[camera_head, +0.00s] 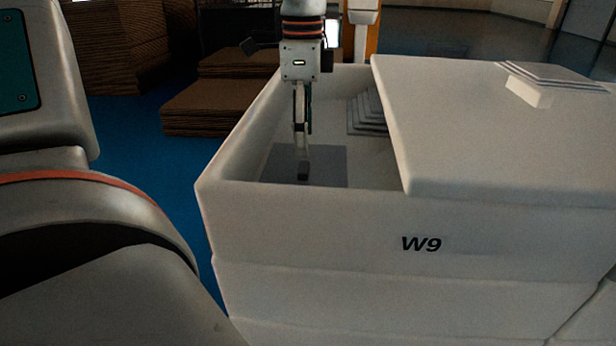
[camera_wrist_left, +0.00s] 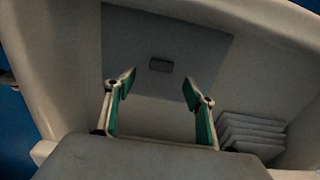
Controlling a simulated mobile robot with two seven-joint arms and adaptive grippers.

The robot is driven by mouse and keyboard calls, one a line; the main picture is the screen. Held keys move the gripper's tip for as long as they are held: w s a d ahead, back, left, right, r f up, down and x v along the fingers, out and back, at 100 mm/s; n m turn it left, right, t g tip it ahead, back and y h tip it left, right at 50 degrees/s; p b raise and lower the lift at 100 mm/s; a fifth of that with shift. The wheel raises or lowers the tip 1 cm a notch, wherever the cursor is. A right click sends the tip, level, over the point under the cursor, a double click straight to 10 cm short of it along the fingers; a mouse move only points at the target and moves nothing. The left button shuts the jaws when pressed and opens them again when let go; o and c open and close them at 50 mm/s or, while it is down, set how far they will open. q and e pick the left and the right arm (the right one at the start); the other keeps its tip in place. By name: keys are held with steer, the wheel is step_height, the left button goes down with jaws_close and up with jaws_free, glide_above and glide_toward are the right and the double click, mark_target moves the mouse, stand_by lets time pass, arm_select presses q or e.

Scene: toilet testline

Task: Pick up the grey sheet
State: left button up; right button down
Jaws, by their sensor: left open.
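The grey sheet (camera_head: 332,165) lies inside the open left part of a white bin (camera_head: 300,215); the front wall hides its near edge. In the left wrist view the grey sheet (camera_wrist_left: 205,55) is flat, with a small dark grey block (camera_wrist_left: 161,65) standing up from its middle. My left gripper (camera_head: 303,172) points down into the bin over the sheet. In the left wrist view my left gripper (camera_wrist_left: 159,88) is open, its two fingers spread wide with nothing between them. The block shows between and beyond the fingertips. I cannot tell whether the fingertips touch the sheet. My right gripper is not in view.
A white lid (camera_head: 480,130) covers the bin's right part, with a small stack of plates (camera_head: 555,75) on it. Stepped grey pieces (camera_head: 367,115) are inside the bin, also in the left wrist view (camera_wrist_left: 250,135). Brown stacks (camera_head: 215,105) stand on the blue floor behind.

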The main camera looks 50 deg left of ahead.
mark_target(304, 167)
arm_select(q)
step_height(304, 167, down, 7)
steer(key=shift+w+a+r, duration=0.1)
stand_by(0.3)
steer(key=c, duration=1.2)
